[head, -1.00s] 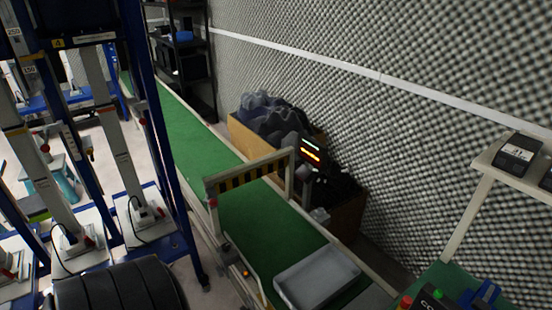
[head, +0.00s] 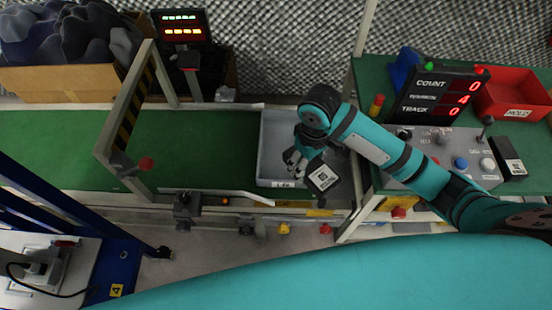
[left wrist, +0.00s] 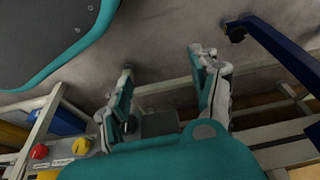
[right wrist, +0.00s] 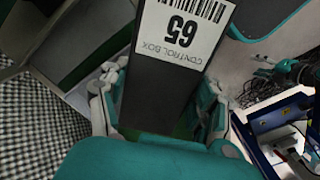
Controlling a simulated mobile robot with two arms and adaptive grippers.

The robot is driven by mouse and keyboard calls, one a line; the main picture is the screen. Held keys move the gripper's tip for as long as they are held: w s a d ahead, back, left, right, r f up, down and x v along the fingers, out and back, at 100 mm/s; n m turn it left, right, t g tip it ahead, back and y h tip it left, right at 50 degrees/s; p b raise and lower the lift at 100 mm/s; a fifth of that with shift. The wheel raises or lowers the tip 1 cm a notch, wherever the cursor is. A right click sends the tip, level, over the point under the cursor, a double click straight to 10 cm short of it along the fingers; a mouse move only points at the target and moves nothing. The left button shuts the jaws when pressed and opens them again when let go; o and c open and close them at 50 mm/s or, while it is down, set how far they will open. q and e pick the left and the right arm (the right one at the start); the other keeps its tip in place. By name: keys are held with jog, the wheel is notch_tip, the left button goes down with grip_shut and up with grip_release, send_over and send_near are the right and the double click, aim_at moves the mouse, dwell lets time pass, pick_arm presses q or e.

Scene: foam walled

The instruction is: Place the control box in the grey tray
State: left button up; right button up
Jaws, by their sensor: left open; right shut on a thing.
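The grey tray (head: 271,135) lies on the green conveyor, its right part hidden by my right arm. My right gripper (head: 303,164) is over the right part of the tray. It is shut on the control box (head: 323,178), a dark box with a white label. In the head view the box overlaps the tray's front right corner; its height above it is hard to tell. In the right wrist view the control box (right wrist: 165,85) sits between the fingers, its label reading "CONTROL BOX". My left gripper (left wrist: 163,68) shows only in the left wrist view, open and empty above the floor.
A console (head: 435,150) with a count display (head: 437,95), buttons and another dark labelled box (head: 510,157) stands right of the tray. A red bin (head: 515,97) is behind it. A striped gate frame (head: 130,115) crosses the conveyor at left; the belt between is clear.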

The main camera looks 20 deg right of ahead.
jog(key=w+a+f+n+b, duration=0.1)
jog(key=w+f+n+b, duration=0.2)
jog(key=w+f+b, duration=0.25)
pick_arm(q)
jog(key=w+d+r+t+b, duration=0.25)
jog(key=w+r+b, duration=0.35)
jog(key=w, duration=0.5)
pick_arm(e)
jog(key=n+b, duration=0.7)
jog(key=b, duration=0.1)
send_over(280, 165)
notch_tip(280, 165, down, 13)
jog(key=shift+r, duration=0.1)
jog(key=shift+f, duration=0.4)
notch_tip(280, 165, down, 3)
jog(key=shift+f+b, duration=0.1)
jog(key=shift+b, duration=0.75)
pick_arm(q)
jog(key=w+d+r+t+h, duration=0.1)
jog(key=r+t, duration=0.3)
jog(key=r, duration=0.5)
jog(key=w+d+r+t+h, duration=0.1)
jog(key=w+r+t, duration=0.3)
jog(key=r, duration=0.5)
jog(key=w+d+r+t+h, duration=0.1)
jog(key=w+r+t+h, duration=0.1)
jog(key=r+t, duration=0.3)
notch_tip(280, 165, up, 4)
jog(key=shift+w+d+r, duration=0.25)
